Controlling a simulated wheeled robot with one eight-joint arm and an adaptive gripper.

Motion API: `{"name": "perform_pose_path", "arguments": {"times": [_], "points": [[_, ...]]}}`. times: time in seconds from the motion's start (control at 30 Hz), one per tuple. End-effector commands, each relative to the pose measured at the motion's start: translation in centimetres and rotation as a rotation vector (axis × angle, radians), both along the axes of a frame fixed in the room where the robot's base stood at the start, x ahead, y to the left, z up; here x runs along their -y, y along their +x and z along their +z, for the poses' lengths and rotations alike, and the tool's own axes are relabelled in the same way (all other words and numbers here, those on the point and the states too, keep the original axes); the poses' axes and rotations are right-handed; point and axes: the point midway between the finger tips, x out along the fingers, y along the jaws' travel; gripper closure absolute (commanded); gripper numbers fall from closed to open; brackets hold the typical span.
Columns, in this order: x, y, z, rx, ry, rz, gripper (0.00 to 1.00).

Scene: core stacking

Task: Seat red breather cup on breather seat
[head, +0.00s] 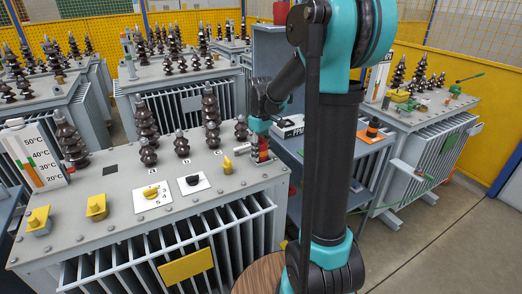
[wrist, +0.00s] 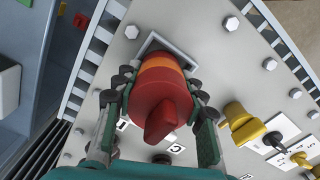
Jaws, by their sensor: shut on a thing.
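The red breather cup (wrist: 160,100) has an orange band and a ridge on its near end. My gripper (wrist: 160,108) is shut on it, one finger on each side, in the wrist view. In the head view the cup (head: 263,153) shows small below my gripper (head: 260,140), at the right end of the near transformer top. A pale square frame, seemingly the breather seat (wrist: 152,46), shows behind the cup's far end in the wrist view. The cup hides much of it, and I cannot tell whether they touch.
A yellow valve (head: 227,165) stands left of the cup on the near transformer top (head: 110,195). Dark bushings (head: 211,118) rise behind. An orange and black part (head: 373,127) sits on the grey bench to the right. Hex bolts (wrist: 231,23) line the lid edge.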

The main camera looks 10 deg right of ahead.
Motion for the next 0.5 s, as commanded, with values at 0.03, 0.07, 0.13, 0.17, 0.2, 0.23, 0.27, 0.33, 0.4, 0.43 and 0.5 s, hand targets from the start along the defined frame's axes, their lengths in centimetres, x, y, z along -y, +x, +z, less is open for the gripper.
{"name": "perform_pose_path", "arguments": {"times": [0.03,0.07,0.13,0.17,0.2,0.23,0.27,0.33,0.4,0.43,0.5], "points": [[-0.01,0.01,-0.12,0.0,0.0,0.0,0.93],[-0.01,0.01,-0.14,0.0,0.0,0.0,0.58],[0.0,0.01,-0.11,0.0,0.0,0.0,0.5],[-0.01,0.01,-0.11,0.0,0.0,0.0,0.46],[-0.01,0.01,-0.11,0.0,0.0,0.0,0.41],[-0.01,0.01,-0.1,0.0,0.0,0.0,0.37],[0.0,0.0,-0.1,0.0,0.0,0.0,0.35],[0.0,0.0,-0.1,0.0,0.0,0.0,0.35],[0.0,0.0,-0.1,0.0,0.0,0.0,0.35],[0.0,0.0,-0.1,0.0,0.0,0.0,0.35],[-0.01,0.01,-0.1,0.0,0.0,0.0,0.35]]}}
